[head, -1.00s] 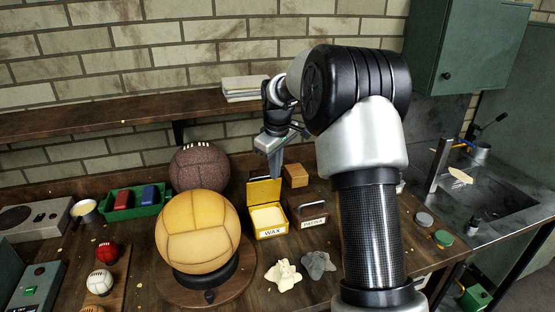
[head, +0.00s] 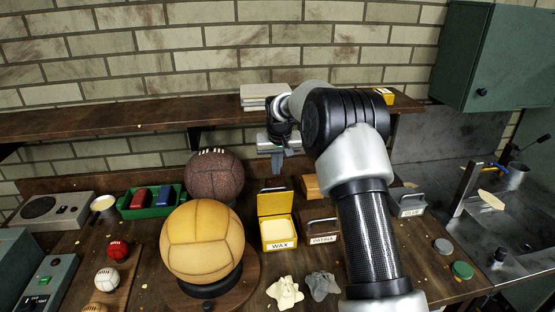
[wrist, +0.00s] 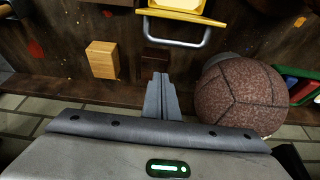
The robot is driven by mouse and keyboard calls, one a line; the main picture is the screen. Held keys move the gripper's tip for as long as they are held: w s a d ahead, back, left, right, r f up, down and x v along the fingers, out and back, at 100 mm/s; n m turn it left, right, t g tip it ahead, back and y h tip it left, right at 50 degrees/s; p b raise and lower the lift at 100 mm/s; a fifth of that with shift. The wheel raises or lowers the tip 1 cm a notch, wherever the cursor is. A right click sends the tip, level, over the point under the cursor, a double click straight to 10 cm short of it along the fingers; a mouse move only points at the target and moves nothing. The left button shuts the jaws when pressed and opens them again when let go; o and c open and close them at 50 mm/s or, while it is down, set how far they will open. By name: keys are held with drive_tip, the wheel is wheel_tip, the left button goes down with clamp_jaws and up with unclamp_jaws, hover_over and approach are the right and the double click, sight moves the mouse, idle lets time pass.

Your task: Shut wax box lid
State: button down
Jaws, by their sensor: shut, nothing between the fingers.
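The wax box (head: 279,246) is a yellow box labelled WAX on the workbench, with pale wax inside. Its yellow lid (head: 274,205) stands open, roughly upright at the back of the box. My gripper (head: 278,172) is shut and empty, pointing down above and behind the lid, apart from it in the picture. In the wrist view the closed fingers (wrist: 160,80) point toward the bench behind the box. The lid's grey handle (wrist: 178,42) and yellow edge (wrist: 182,14) show at the top, ahead of the fingertips.
A dark brown ball (head: 214,176) stands left of the lid, and a wooden block (head: 311,187) is to its right. The patina box (head: 322,232) stands right of the wax box. A large yellow ball (head: 203,242) is on a stand at left. A shelf (head: 100,121) runs behind.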

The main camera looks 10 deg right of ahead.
sight(274, 199)
drive_tip(key=shift+s+f+p, duration=0.3)
drive_tip(key=shift+s+f, duration=1.1)
drive_tip(key=shift+f, duration=0.2)
drive_tip(key=shift+s+d+f+b, duration=0.1)
drive_tip(key=shift+f+b, duration=0.05)
drive_tip(key=shift+b, duration=0.3)
